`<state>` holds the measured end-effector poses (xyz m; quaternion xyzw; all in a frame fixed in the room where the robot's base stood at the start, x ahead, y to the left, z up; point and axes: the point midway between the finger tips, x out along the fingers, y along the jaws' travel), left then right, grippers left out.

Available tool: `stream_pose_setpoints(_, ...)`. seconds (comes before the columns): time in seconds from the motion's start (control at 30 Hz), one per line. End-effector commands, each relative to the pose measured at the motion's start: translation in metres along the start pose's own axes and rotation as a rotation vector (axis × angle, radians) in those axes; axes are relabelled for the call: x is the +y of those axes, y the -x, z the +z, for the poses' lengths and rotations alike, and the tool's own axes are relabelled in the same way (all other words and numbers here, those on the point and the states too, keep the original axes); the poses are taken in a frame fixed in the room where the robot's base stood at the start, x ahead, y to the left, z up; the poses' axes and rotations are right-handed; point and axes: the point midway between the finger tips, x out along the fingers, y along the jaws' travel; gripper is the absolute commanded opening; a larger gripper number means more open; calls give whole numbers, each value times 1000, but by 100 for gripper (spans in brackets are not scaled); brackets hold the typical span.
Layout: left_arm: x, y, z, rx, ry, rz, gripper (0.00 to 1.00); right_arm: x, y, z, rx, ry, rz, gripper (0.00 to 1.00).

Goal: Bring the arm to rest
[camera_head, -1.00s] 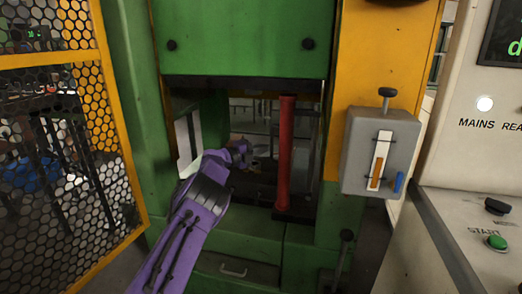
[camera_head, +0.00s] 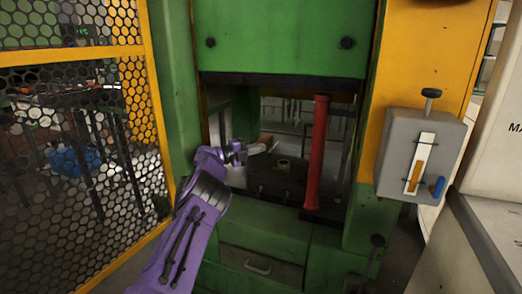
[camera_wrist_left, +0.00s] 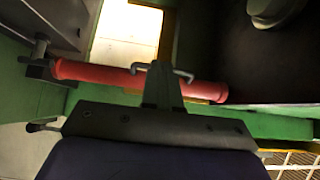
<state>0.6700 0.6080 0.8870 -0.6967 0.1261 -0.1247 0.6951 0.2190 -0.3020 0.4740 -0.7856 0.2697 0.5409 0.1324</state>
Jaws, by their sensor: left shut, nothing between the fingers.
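My left gripper (camera_head: 238,152) shows at the end of my purple arm, at the left part of the green machine's (camera_head: 270,40) opening. It looks shut and empty, left of the upright red bar (camera_head: 317,155) and apart from it in the head view. In the left wrist view the shut fingers (camera_wrist_left: 162,72) stand in front of the red bar (camera_wrist_left: 100,75), which runs across the picture behind them. My right gripper is in neither view.
A mesh guard (camera_head: 75,150) in a yellow frame stands at the left. A grey box with a lever (camera_head: 424,155) is on the yellow panel (camera_head: 430,50) at the right. A pale console (camera_head: 495,220) is at the far right. The opening's left side is close to my gripper.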

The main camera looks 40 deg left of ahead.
Motion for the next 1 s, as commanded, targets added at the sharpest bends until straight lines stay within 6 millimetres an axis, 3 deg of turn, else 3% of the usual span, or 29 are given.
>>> stream_pose_setpoints(0.43, 1, 0, 1, -7, 38, 4, 0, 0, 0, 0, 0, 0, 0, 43)
stream_pose_setpoints(0.47, 0, 0, 4, -21, 68, -2, 0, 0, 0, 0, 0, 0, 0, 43)
stream_pose_setpoints(0.53, 15, 19, 23, -125, 219, -51, 0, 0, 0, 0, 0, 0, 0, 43)
stream_pose_setpoints(0.67, 77, 54, 36, -355, 616, -197, 0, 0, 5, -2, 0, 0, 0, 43)
stream_pose_setpoints(0.77, 144, 79, 16, -542, 933, -283, 0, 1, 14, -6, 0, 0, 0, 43)
stream_pose_setpoints(0.87, 212, 104, -30, -732, 1211, -328, 0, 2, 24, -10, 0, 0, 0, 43)
stream_pose_setpoints(1.0, 290, 147, -122, -1004, 1503, -319, 0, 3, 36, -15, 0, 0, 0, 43)
